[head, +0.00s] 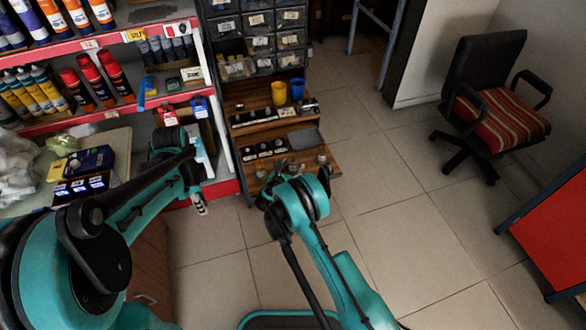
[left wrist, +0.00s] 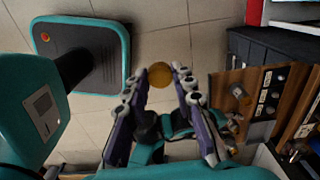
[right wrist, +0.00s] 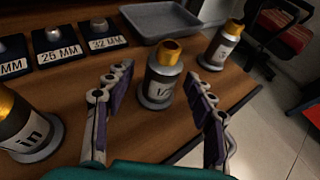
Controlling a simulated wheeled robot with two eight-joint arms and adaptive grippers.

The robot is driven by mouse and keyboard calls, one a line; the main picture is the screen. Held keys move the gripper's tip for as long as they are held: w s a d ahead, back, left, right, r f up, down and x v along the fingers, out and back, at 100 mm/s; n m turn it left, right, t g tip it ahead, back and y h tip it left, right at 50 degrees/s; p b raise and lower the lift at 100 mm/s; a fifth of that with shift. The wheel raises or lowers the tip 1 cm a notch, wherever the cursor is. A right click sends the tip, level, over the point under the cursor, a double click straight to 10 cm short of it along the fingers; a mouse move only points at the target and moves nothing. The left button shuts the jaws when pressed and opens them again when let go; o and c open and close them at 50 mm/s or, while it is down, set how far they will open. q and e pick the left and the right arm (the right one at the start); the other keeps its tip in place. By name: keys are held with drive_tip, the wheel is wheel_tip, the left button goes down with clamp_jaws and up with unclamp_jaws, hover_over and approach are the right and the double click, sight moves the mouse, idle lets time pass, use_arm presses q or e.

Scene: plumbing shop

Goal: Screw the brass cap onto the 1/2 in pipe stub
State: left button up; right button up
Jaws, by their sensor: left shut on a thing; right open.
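My left gripper (left wrist: 159,75) is shut on the brass cap (left wrist: 160,74), a round golden disc between its fingertips. In the head view this gripper (head: 200,205) hangs over open floor, left of the wooden bench, and the cap cannot be made out there. The 1/2 in pipe stub (right wrist: 159,84) stands upright on the bench in the right wrist view, grey with a white label and a bare brass top. My right gripper (right wrist: 157,77) is open, its fingers on either side of the stub. In the head view my own arm mostly hides the right gripper.
Another brass-topped stub (right wrist: 221,46) stands right of the 1/2 in stub, and a larger one (right wrist: 27,132) at the left. Behind are a grey tray (right wrist: 165,20) and blocks marked 25 mm and 32 mm.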

use_arm(q)
drive_tip(key=shift+f, duration=0.3)
use_arm(e)
drive_tip(key=shift+x, duration=0.75)
drive_tip(key=shift+r, duration=0.1)
clamp_jaws()
use_arm(q)
drive_tip(key=shift+r, duration=0.1)
use_arm(e)
drive_tip(key=shift+r, duration=0.1)
